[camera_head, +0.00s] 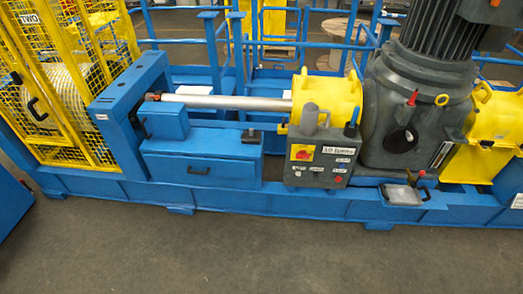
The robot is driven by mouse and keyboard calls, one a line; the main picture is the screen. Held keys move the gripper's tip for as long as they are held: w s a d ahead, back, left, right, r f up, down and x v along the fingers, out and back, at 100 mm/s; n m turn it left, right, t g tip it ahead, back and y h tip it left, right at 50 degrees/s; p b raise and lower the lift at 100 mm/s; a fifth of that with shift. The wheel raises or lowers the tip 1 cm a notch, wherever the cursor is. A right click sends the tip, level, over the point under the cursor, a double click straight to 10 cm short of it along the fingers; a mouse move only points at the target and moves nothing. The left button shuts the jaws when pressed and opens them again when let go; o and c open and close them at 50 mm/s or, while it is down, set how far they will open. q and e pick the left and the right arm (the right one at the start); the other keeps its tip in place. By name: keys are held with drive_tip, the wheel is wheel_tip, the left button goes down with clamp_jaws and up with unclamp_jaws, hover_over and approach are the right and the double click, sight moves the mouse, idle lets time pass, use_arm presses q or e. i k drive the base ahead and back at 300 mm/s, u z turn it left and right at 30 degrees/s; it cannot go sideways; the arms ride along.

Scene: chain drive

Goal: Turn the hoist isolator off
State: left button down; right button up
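A dark grey control box (322,172) is mounted at the front of the blue machine frame, right of the picture's middle. On its upper left is a yellow square plate with a red rotary knob (302,154), which looks like the isolator. The knob is too small to read its position clearly. A white label (338,149) is to its right, with small blue, white and red buttons around and below. Neither of my grippers shows in the head view, and nothing is touching the box.
A large dark grey gearbox (405,120) stands right of the box, with a red-tipped lever. A steel shaft (230,102) runs left from a yellow guard (325,92). A yellow mesh cage (60,80) is at the left. The grey floor (250,255) in front is clear.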

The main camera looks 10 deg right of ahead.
sight(302, 155)
drive_tip(key=u, duration=0.2)
drive_tip(key=i, duration=1.2)
drive_tip(key=z, duration=0.65)
